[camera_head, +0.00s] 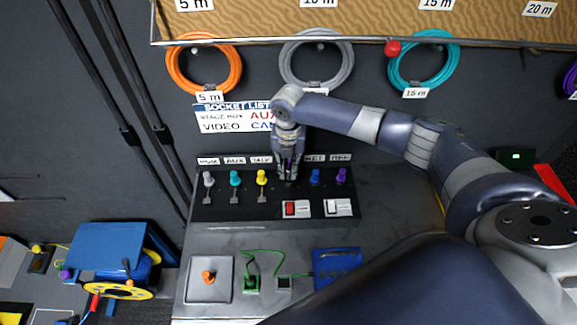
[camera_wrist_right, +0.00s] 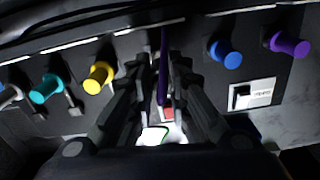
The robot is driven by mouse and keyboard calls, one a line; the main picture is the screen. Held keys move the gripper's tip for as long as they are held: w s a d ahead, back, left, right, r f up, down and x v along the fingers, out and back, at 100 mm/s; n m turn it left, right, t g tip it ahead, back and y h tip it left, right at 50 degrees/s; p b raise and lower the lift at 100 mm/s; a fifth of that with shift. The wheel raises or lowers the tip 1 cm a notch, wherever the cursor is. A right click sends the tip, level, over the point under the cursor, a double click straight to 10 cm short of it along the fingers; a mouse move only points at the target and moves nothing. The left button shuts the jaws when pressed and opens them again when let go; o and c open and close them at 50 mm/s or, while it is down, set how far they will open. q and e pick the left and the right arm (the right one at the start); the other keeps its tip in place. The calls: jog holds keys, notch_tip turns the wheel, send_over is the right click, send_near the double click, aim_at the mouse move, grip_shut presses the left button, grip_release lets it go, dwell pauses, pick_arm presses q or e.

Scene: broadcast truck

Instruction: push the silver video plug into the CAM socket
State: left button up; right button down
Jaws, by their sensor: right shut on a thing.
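My right gripper (camera_head: 288,178) points down at the socket panel (camera_head: 230,210), in the gap between the yellow and blue plugs. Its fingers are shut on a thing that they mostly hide. In the right wrist view a thin dark purple strand (camera_wrist_right: 163,65) shows between the fingers; I take the held thing for the silver video plug, but no silver body shows. The CAM socket and its label are hidden behind the gripper, and I cannot tell whether the plug touches the socket. The socket list sign (camera_head: 225,118) reads VIDEO CAM. My left gripper is out of view.
A grey plug (camera_head: 208,179), a teal plug (camera_head: 235,178), a yellow plug (camera_head: 261,177), a blue plug (camera_head: 315,176) and a purple plug (camera_head: 341,175) stand in the row. A red switch (camera_head: 296,209) and a white switch (camera_head: 338,208) sit below. Coiled cables hang behind.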

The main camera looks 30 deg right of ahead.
aim_at(288, 166)
jog(key=shift+f+b, duration=0.5)
jog(key=shift+f, duration=0.7)
dwell(0.4)
jog(key=c, duration=1.5)
grip_release()
jog(key=shift+o, duration=0.2)
jog(key=shift+r, duration=0.1)
notch_tip(288, 166, up, 7)
jog(key=shift+r, duration=0.15)
